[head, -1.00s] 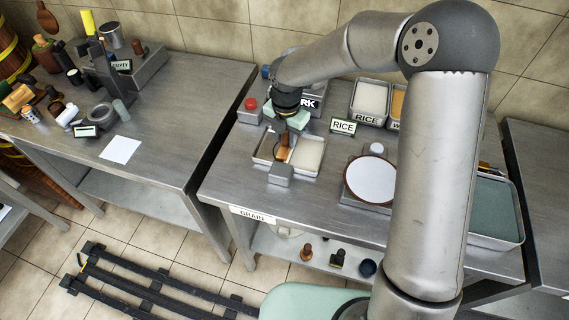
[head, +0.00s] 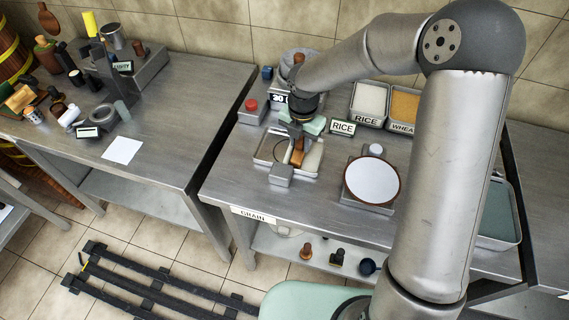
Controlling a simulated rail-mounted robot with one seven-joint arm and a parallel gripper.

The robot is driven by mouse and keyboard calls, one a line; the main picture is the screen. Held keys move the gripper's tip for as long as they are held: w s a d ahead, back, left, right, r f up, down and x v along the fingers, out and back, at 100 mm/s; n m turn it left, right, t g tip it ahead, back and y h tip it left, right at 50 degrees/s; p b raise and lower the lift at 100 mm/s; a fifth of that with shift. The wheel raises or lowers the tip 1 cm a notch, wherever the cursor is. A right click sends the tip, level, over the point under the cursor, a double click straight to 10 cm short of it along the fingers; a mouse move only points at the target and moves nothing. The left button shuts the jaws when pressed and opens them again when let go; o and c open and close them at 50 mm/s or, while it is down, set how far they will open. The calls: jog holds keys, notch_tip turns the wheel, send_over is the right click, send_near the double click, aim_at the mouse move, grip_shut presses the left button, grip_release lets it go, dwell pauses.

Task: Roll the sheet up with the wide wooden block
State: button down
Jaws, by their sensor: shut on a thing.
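My gripper (head: 298,130) is over the shallow metal tray (head: 262,158) on the right-hand table. It is shut on a brown wooden block (head: 298,152), which stands upright in the tray. A pale sheet (head: 314,157) lies in the tray to the right of the block. Whether the block touches the sheet, and the sheet's far edge, cannot be told, as the gripper and arm cover part of it.
A grey box (head: 281,175) stands at the tray's front edge. A round white disc (head: 372,181) on a stand is to the right. Bins labelled RICE (head: 368,103) and WHEAT (head: 404,107) stand behind. A red button (head: 251,105) is at the left.

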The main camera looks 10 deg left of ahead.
aim_at(314, 158)
jog(key=shift+s+d+f, duration=0.1)
jog(key=shift+s+d, duration=0.1)
jog(key=shift+d, duration=0.7)
jog(key=shift+s+d+r+p, duration=0.1)
jog(key=shift+d+r+p, duration=0.1)
jog(key=shift+d+p, duration=0.85)
jog(key=shift+d+b, duration=0.2)
jog(key=shift+b, duration=0.1)
jog(key=shift+r+p, duration=0.75)
jog(key=shift+p, duration=0.05)
notch_tip(314, 158, up, 6)
jog(key=p, duration=0.5)
jog(key=shift+p, duration=0.35)
